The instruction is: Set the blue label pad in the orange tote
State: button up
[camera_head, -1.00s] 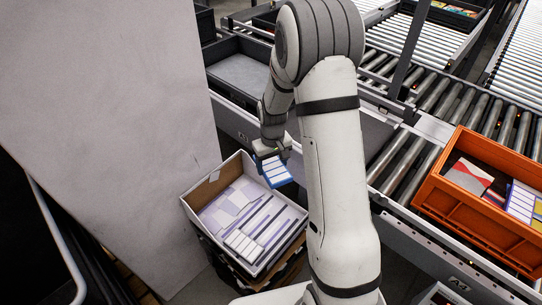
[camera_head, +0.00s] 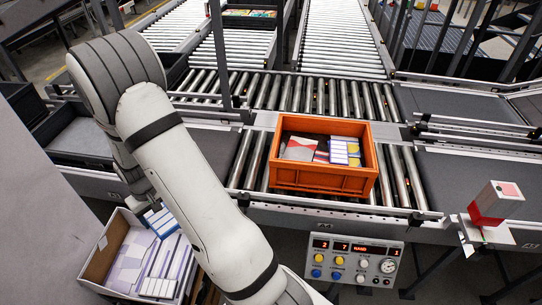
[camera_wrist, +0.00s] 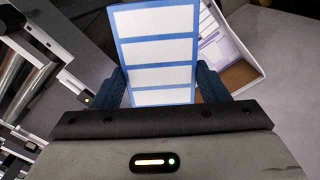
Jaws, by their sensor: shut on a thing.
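The blue label pad (camera_head: 160,222), blue with white label panels, is held by my gripper just over the edge of a cardboard box at the lower left. In the wrist view the pad (camera_wrist: 155,55) stands between the two dark blue fingers of my gripper (camera_wrist: 162,85), which is shut on it. In the head view my arm hides most of the gripper. The orange tote (camera_head: 322,181) sits on the roller conveyor right of centre. It holds a red, white and grey pack (camera_head: 299,148) and a blue-and-white item with yellow spots (camera_head: 345,150).
The cardboard box (camera_head: 97,262) holds several white and lilac packs. A control panel (camera_head: 355,262) with buttons hangs in front of the conveyor below the tote. A red-and-white box (camera_head: 495,204) stands on a bracket at the right. Dark bins (camera_head: 75,145) are at the left.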

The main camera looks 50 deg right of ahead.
aim_at(305, 151)
jog(key=z, duration=0.3)
jog(key=k, duration=0.15)
jog(key=u, duration=0.75)
jog(key=i, duration=0.1)
jog(key=z, duration=2.45)
